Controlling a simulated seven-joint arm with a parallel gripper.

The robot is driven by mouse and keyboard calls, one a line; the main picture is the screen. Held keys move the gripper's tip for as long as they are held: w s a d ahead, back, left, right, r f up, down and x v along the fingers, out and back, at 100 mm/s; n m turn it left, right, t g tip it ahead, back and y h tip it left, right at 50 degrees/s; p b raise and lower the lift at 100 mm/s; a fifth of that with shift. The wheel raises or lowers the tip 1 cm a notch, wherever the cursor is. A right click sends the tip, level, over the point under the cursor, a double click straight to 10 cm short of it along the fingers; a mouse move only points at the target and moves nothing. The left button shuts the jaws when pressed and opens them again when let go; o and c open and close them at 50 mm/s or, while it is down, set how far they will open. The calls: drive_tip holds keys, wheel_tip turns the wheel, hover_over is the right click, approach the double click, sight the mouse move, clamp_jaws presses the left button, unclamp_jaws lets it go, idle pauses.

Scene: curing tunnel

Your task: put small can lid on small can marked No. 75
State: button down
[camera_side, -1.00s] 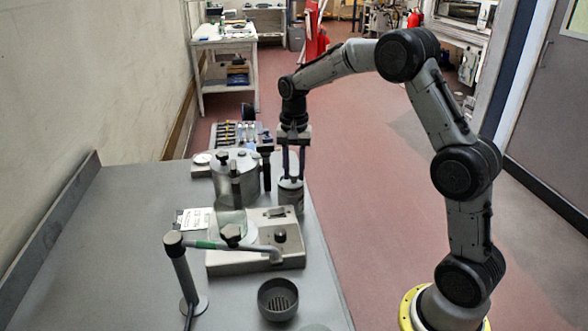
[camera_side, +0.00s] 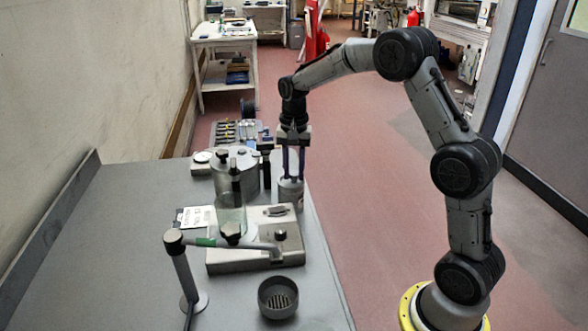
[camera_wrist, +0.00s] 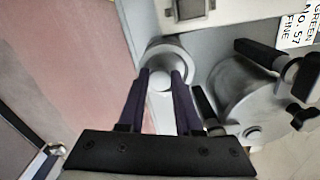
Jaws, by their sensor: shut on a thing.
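My gripper (camera_side: 291,178) points straight down, its two dark blue fingers shut on a small pale lid (camera_wrist: 162,80). The lid shows between the fingertips in the wrist view. A small grey cylindrical can (camera_wrist: 167,52) is right at the lid, and it also stands below the fingers in the side view (camera_side: 290,194), near the table's right edge. The lid is at or just over the can's top; I cannot tell whether it is fully seated. No number is readable on the can.
A larger lidded metal pot (camera_side: 234,172) with dark clamps stands close to the left of the can. A grey instrument block (camera_side: 240,262) and a pivoting arm on a post (camera_side: 183,275) are nearer the camera. A dark round cup (camera_side: 278,298) stands in front. The table's left part is clear.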

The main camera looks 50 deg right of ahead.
drive_tip(key=c, duration=0.5)
unclamp_jaws()
drive_tip(key=o, duration=0.5)
drive_tip(key=shift+c, duration=0.2)
drive_tip(key=shift+r, duration=3.5)
drive_tip(key=shift+a, duration=0.1)
